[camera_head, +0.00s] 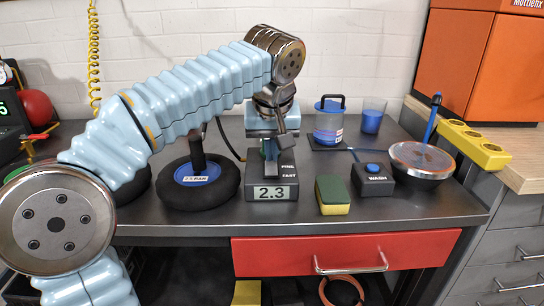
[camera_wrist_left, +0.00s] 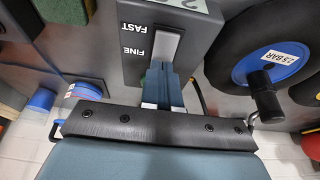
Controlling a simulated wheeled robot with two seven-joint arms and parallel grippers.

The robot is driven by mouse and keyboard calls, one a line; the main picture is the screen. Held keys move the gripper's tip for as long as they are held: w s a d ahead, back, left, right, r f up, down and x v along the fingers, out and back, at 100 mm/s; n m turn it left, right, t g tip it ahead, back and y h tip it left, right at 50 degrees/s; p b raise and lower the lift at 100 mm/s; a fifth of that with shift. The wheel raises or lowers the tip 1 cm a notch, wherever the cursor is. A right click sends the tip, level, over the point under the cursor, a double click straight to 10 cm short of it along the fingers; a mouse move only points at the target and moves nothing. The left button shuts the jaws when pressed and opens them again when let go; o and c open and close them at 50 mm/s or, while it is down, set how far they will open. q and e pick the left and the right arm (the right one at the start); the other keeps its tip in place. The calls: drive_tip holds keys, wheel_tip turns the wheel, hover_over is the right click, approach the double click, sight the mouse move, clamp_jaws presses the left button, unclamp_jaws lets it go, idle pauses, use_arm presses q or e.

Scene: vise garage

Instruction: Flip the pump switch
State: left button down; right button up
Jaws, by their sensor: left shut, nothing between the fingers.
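The pump box (camera_head: 258,191) is a dark grey block with a 2.3 display on its front, standing mid-bench; it also fills the upper middle of the left wrist view (camera_wrist_left: 137,62). Its top is marked FINE towards the back and FAST towards the front. A pale grey switch (camera_wrist_left: 167,47) sits beside these labels; which way it is set I cannot tell. My left gripper (camera_head: 270,152) points down over the box. Its fingers (camera_wrist_left: 163,80) are shut and empty, at the FINE end of the switch; whether they touch it is unclear. My right gripper is not in view.
A round black pad with a blue disc (camera_head: 198,174) stands left of the box. To the right are a green and yellow sponge (camera_head: 333,195), a black WASH box (camera_head: 373,181), a silver-lidded bowl (camera_head: 422,160) and a blue-lidded jar (camera_head: 328,124). A red drawer (camera_head: 345,252) lies below.

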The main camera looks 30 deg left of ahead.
use_arm(q)
drive_tip(key=shift+f, duration=0.4)
